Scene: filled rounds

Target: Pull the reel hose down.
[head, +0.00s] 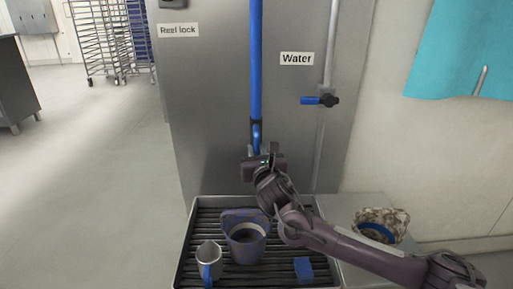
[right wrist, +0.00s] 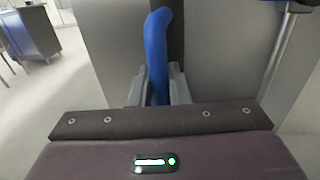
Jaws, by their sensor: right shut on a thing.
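The blue reel hose (head: 256,65) hangs straight down from the top of the head view, in front of a grey metal panel. A dark collar and a blue end piece (head: 257,132) are at its lower end. My right gripper (head: 257,150) is shut on this end piece, above the grated tray. In the right wrist view the blue piece (right wrist: 157,45) runs down between the two grey fingers (right wrist: 160,88). The reel itself is out of view. My left gripper is not in view.
A grated tray (head: 187,250) below holds a grey bucket (head: 246,247), a jug (head: 208,256) and a blue block (head: 304,268). A patterned bowl-like thing (head: 390,218) stands to the right. A blue-handled valve (head: 318,101) is by the "Water" label; a "Reel lock" label (head: 179,30) is upper left.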

